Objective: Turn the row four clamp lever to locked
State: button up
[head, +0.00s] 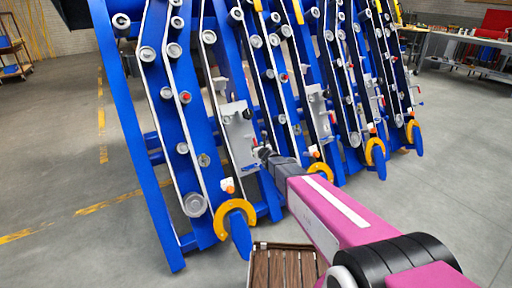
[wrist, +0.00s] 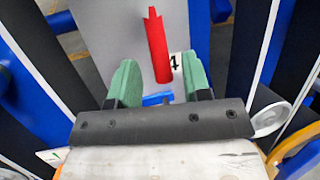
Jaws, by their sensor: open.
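In the wrist view a long red lever (wrist: 158,48) stands nearly upright on a grey plate (wrist: 108,30), leaning slightly. A white tag (wrist: 174,62) marked 4 is just right of its lower end. My gripper (wrist: 159,66) is open, with one green finger on each side of the lever's lower end in the picture. I see no contact, and the depth between fingers and lever is unclear. A small blue piece (wrist: 155,99) shows between the fingers, below the lever. In the head view my gripper (head: 264,153) is at the chassis; I cannot make out the lever clearly there.
Sloping blue chassis rails (head: 125,120) with rollers and belts surround the gripper closely. Orange hooks (head: 228,208) stick out along the lower edge. A slatted wooden crate (head: 282,268) is on the floor near me. Open floor (head: 60,200) lies to the left.

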jog(key=v, duration=0.8)
jog(key=shift+a, duration=0.1)
jog(key=s+d+r+n+g+y, duration=0.15)
jog(key=s+n+g, duration=0.25)
jog(key=s+n, duration=0.45)
jog(key=s+d+n+g+y, duration=0.25)
jog(key=s+n, duration=0.25)
jog(key=n, duration=0.7)
jog(key=s+d+f+n+g+h, duration=0.1)
jog(key=s+d+n+g+h, duration=0.3)
jog(key=s+d, duration=0.3)
jog(key=s+d+f+n+g+h, duration=0.2)
jog(key=s+d+n+h, duration=0.3)
jog(key=d, duration=0.7)
jog(key=shift+s+f+g+h, duration=0.15)
jog(key=shift+s+g+h, duration=0.7)
jog(key=shift+s, duration=0.4)
jog(key=shift+n, duration=0.25)
